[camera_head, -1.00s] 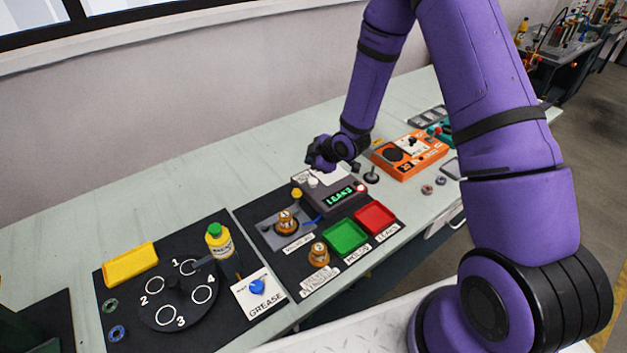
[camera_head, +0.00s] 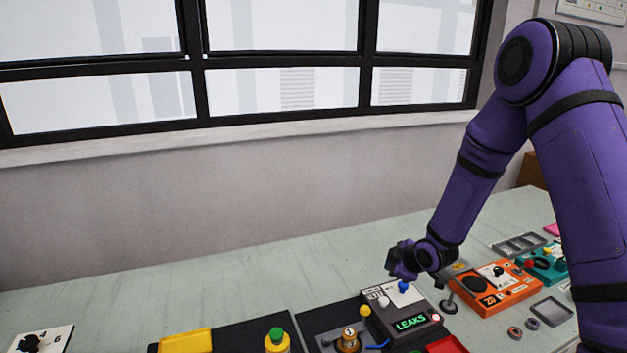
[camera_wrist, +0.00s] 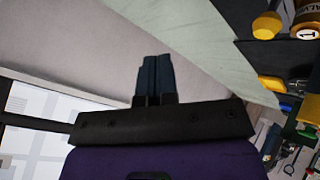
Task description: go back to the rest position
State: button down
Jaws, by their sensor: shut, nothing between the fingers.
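My gripper (camera_head: 393,268) is above the back of the grey tester box (camera_head: 418,308) in the head view, with my purple arm reaching in from the right. Its fingers are hard to make out there. In the wrist view the two dark fingers (camera_wrist: 153,78) lie side by side, closed, with nothing between them. The tester's screen reads LEAKS in green. A blue knob (camera_head: 404,287) and a white knob (camera_head: 384,302) stand on its top, just below my gripper; whether the gripper touches them I cannot tell.
An orange device (camera_head: 497,285) and a grey tray (camera_head: 551,311) lie to the right. A brass part (camera_head: 348,341), a green-capped bottle (camera_head: 276,341) and a yellow block (camera_head: 185,342) are at the front. The table's back left is clear, before the wall and windows.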

jog(key=s+d+r+m+h, duration=0.15)
jog(key=s+r, duration=0.25)
jog(key=r, duration=0.5)
jog(key=s+d+r+m+h, duration=0.1)
jog(key=s+d+r+m, duration=0.2)
jog(key=s+r, duration=0.35)
jog(key=s+d+r+m+h, duration=0.2)
jog(key=r+m, duration=0.1)
jog(key=r, duration=0.7)
jog(key=s+r+m+g, duration=0.1)
jog(key=s+r+m, duration=0.2)
jog(key=s, duration=0.9)
jog(key=s+r+m+g, duration=0.1)
jog(key=s+r+m, duration=0.2)
jog(key=s, duration=0.9)
notch_tip(320, 180, up, 3)
jog(key=shift+s+a+r+m+g+y, duration=0.2)
jog(key=shift+s+a+m+g+y, duration=0.05)
jog(key=shift+s+m+g+y, duration=0.15)
jog(key=shift+w, duration=0.1)
dwell(0.5)
